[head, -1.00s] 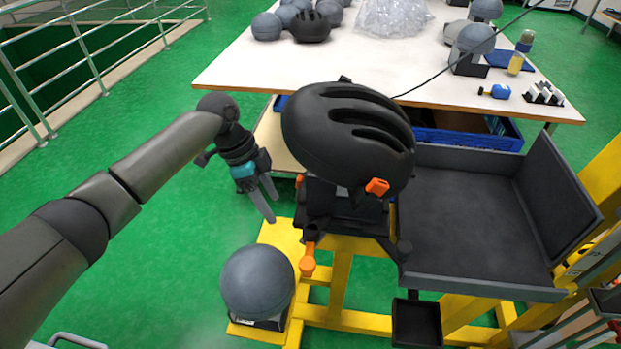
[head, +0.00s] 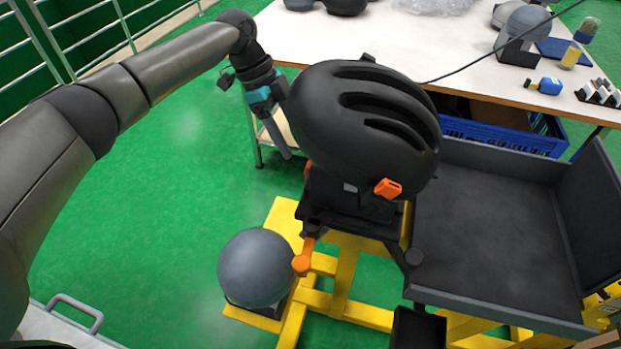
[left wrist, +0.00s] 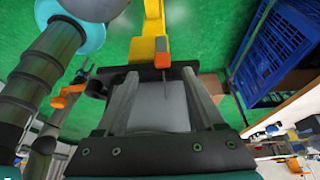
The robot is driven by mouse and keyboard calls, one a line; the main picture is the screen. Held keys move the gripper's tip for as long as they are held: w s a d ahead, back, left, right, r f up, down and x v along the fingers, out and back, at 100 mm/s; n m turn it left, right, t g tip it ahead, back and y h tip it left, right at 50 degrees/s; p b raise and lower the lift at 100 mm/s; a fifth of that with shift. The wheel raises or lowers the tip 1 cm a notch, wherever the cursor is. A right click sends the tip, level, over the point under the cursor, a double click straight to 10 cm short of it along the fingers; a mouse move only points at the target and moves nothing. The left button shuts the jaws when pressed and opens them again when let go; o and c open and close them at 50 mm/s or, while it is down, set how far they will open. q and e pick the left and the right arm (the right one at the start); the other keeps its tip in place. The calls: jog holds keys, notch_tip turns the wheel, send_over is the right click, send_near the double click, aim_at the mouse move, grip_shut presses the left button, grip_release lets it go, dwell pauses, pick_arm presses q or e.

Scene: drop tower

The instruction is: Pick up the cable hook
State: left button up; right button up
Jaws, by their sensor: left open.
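I cannot tell for sure which part is the cable hook. A small orange block (left wrist: 162,60) with a thin dark rod below it shows at the end of a yellow beam in the left wrist view, ahead of and between my fingers. An orange piece (head: 307,168) shows beside the helmet's left edge in the head view; I cannot tell whether it is the same part. My left gripper (head: 284,145) is open, left of the black helmet, which partly hides it. Its two spread fingers (left wrist: 163,95) show in the left wrist view, with nothing visibly gripped. My right gripper is out of view.
The black helmet (head: 350,120) sits on the yellow stand (head: 345,275), close to my left gripper. A grey ball (head: 256,267) stands lower left. A dark tray (head: 490,230) is at right. The white table (head: 460,60) and blue crate (head: 505,136) are behind. Green floor at left is free.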

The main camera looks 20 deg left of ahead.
pick_arm(q)
jog(key=b+x, duration=0.1)
jog(key=x, duration=0.5)
jog(key=shift+w+d+f, duration=0.15)
jog(key=shift+d+f, duration=0.05)
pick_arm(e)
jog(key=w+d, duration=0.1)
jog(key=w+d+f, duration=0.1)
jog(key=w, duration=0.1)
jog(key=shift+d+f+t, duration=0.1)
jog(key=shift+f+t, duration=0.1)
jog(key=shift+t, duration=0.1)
pick_arm(q)
grip_shut()
jog(key=shift+r, duration=0.2)
